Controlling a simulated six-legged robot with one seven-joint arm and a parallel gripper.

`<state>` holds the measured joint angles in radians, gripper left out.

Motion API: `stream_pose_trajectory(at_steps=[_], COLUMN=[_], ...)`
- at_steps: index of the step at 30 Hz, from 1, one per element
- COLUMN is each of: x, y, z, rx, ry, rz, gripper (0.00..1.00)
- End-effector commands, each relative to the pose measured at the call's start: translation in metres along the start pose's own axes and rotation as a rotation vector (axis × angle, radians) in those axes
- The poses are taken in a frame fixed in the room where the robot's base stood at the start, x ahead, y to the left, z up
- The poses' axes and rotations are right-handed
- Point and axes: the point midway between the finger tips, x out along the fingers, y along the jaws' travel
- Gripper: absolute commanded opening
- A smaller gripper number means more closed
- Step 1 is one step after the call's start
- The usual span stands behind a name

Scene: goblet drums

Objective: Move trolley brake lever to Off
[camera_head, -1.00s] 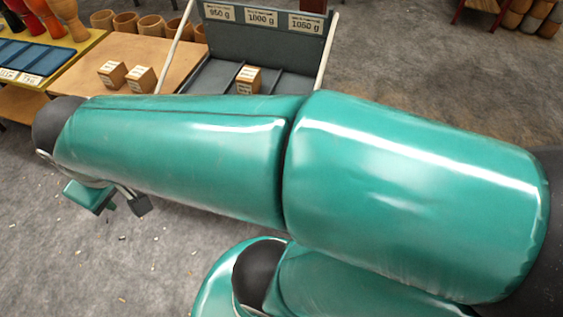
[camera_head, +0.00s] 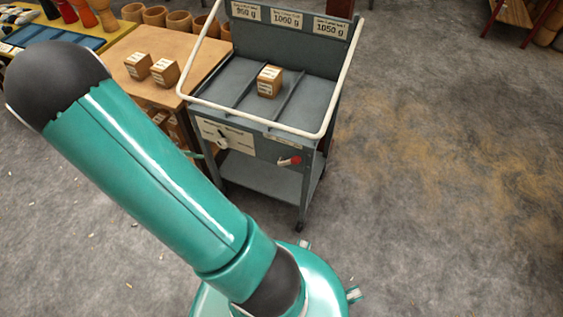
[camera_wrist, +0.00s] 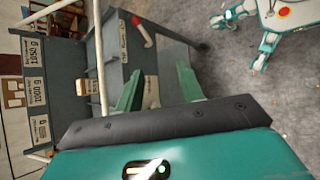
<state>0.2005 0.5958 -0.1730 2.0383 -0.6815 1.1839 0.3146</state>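The grey trolley (camera_head: 262,148) stands at top centre of the head view. A red-tipped lever (camera_head: 290,161) sits on the right of its front panel; it also shows in the wrist view (camera_wrist: 140,30), beside a pale label. Its label is too small to read, so I cannot tell its setting. A pale plate with a small dark and white knob (camera_head: 222,143) is on the panel's left. In the wrist view my gripper (camera_wrist: 158,80) is open, its two green fingers apart with nothing between them. The front panel lies beyond the fingertips.
A wooden block (camera_head: 269,81) sits in the trolley's middle compartment. A pale rail (camera_head: 250,122) runs around the tray. A wooden table (camera_head: 190,42) with blocks and pots stands left of the trolley. The floor to the right is clear.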

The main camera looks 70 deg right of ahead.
Motion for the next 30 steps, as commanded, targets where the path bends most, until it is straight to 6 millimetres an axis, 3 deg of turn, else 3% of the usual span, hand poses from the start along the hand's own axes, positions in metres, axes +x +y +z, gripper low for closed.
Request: stream_pose_trajectory(at_steps=[1,9,18,21,30], x=[0.021,0.115,0.21,0.227,0.25], y=[-0.001,-0.002,-0.011,-0.014,-0.003], z=[-0.008,-0.038,-0.052,-0.053,-0.045], rx=[-0.013,-0.084,-0.188,-0.21,-0.218], ry=[-0.051,-0.257,-0.415,-0.436,-0.448], rz=[0.037,0.244,0.459,0.496,0.514], gripper=[0.38,0.38,0.38,0.38,0.38])
